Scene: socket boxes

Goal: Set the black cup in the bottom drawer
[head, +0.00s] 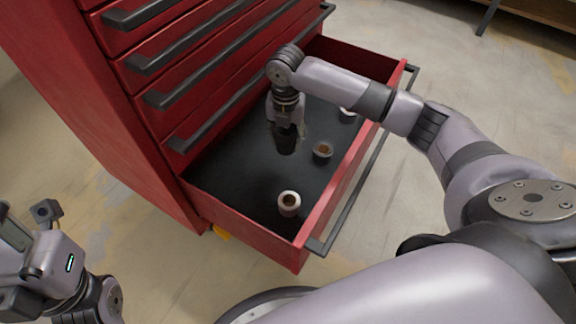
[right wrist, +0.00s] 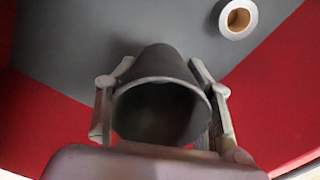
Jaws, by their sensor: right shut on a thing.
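The black cup (right wrist: 161,72) is between the fingers of my right gripper (right wrist: 162,110) in the right wrist view, its open mouth facing the camera. In the head view the right gripper (head: 287,128) points down inside the open bottom drawer (head: 330,213), with the dark cup (head: 286,145) at its fingertips. The cup is hard to tell from the dark drawer floor, and I cannot tell whether its base touches it. My left gripper (head: 40,215) is at the lower left, away from the drawer; its fingers are not clear.
A pale cup-like roll (head: 289,203) stands near the drawer's front left corner. The red cabinet (head: 70,90) rises on the left with shut drawers above.

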